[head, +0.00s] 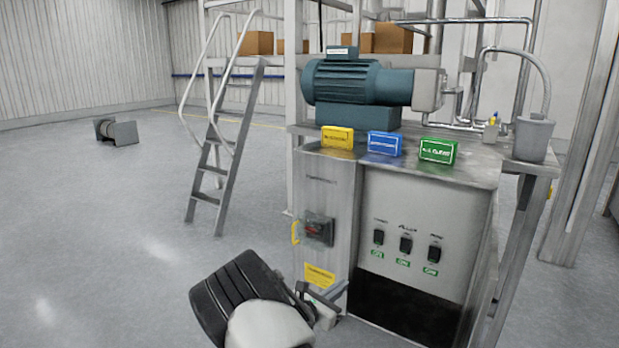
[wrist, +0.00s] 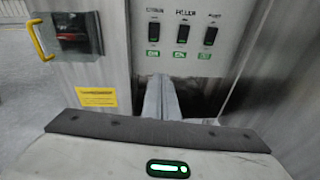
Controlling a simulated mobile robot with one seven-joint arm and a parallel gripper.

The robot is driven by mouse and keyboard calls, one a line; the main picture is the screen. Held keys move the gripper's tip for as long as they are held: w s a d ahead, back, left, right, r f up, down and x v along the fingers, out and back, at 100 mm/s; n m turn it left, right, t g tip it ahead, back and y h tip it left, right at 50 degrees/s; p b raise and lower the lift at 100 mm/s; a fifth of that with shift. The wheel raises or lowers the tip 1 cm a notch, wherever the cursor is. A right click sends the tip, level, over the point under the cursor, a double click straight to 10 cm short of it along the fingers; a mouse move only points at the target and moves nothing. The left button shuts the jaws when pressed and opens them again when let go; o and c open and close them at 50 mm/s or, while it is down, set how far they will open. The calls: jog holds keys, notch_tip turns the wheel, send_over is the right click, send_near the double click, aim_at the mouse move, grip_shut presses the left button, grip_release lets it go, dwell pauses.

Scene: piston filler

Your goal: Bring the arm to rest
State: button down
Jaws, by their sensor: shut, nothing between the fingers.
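My gripper (head: 338,291) is in front of the grey machine cabinet (head: 328,190), low in the head view, with my arm reaching up from the bottom edge. In the wrist view my gripper (wrist: 161,82) points toward the dark opening under the switch panel. Its fingers are together with nothing between them. It appears apart from the cabinet, though the exact gap is hard to judge. Three black switches (head: 405,243) sit on the panel above green labels. A red rotary switch (head: 318,230) with a yellow handle (head: 295,232) is to their left.
A teal motor (head: 345,82) and yellow (head: 337,137), blue (head: 384,144) and green (head: 437,151) boxes stand on the cabinet top. A step ladder (head: 222,150) stands behind left. The floor at left is mostly clear.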

jog(key=s+d+r+m+g, duration=0.9)
jog(key=s+d+r+m, duration=0.5)
jog(key=s+m, duration=0.15)
jog(key=s+a+r+m+t+y, duration=0.1)
jog(key=s+a+r+m+y, duration=0.25)
jog(key=s, duration=0.55)
jog(key=s+a+r+m+y, duration=0.25)
jog(key=s+r+m, duration=0.2)
jog(key=s, duration=0.35)
jog(key=s+a+r+m+t+y, duration=0.1)
jog(key=s+a+r+m+y, duration=0.2)
jog(key=s, duration=0.6)
notch_tip(320, 180, up, 22)
jog(key=d+y+p, duration=0.1)
jog(key=p, duration=2.1)
jog(key=shift+w+f+m, duration=0.2)
jog(key=shift+m, duration=0.25)
